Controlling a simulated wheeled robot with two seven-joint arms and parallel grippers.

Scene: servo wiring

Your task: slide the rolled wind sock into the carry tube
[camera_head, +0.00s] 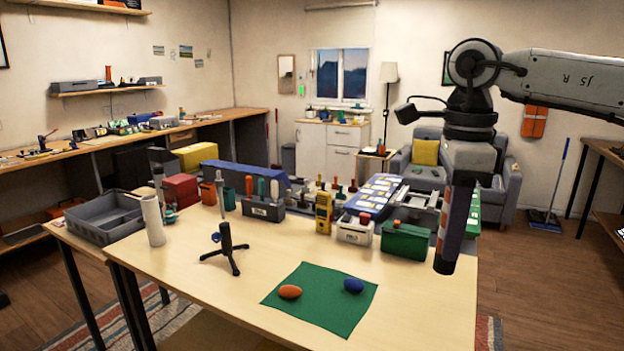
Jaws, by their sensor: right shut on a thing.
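My right gripper (468,180) hangs down at the right, above the table's right edge. It is shut on a long dark roll with orange and pale stripes (452,235), which looks like the rolled wind sock. The roll hangs nearly upright, slightly tilted, its lower end free in the air. A white cylinder (153,222) stands upright at the table's left side, beside the grey bin, and looks like the carry tube. Its opening is not clear at this size. The roll and the tube are far apart. My left gripper is not in view.
A small black tripod stand (227,250) stands between the tube and a green cloth (325,312) with an orange and a blue egg-shaped item. A grey bin (105,218), tool holders (263,209), a yellow meter (323,212) and a green box (405,241) line the back. The front left tabletop is clear.

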